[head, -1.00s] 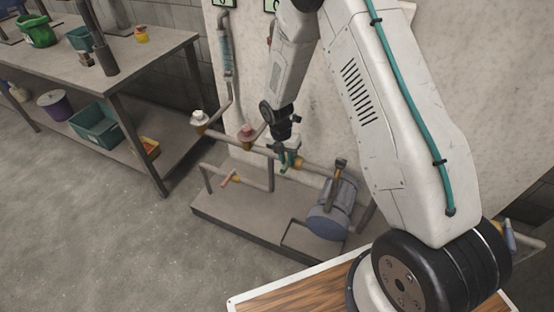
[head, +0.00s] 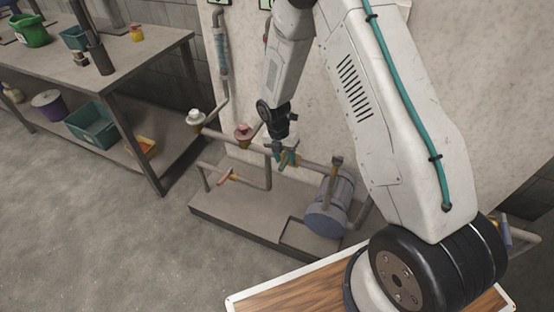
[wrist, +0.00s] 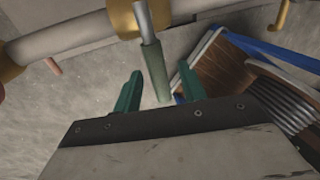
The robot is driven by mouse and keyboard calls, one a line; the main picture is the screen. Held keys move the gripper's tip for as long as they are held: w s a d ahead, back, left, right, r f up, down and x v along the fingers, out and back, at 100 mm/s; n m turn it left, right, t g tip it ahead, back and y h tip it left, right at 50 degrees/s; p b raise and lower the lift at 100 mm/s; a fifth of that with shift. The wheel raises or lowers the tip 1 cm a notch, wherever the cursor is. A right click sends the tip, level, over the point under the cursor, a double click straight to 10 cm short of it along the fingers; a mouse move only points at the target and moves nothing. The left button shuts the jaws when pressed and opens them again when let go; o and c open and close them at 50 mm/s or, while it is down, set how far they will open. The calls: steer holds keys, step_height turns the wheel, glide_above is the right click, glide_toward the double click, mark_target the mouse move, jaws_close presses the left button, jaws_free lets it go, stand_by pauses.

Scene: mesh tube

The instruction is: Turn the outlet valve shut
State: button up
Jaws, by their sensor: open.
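A valve lever with a grey-green grip (wrist: 154,68) shows in the wrist view. It hangs from a brass valve body (wrist: 124,14) on a grey pipe, and its end lies between my fingertips. I cannot tell for sure whether this is the outlet valve. My gripper (wrist: 160,72) has two teal fingers, spread apart with gaps on both sides of the grip. In the head view my gripper (head: 285,156) is at the pipework left of the blue-grey pump (head: 328,208), and it hides most of the valve there.
A white-topped valve (head: 195,117), a reddish-topped valve (head: 243,134) and a small orange-red lever (head: 230,177) sit on the pipes to the left. The pipework stands on a low plinth (head: 225,210) against a pale wall. A workbench (head: 150,60) stands at left; open floor lies before it.

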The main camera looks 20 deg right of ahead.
step_height(320, 180, up, 8)
steer(key=w+a, duration=0.1)
steer(key=shift+f, duration=0.15)
stand_by(0.5)
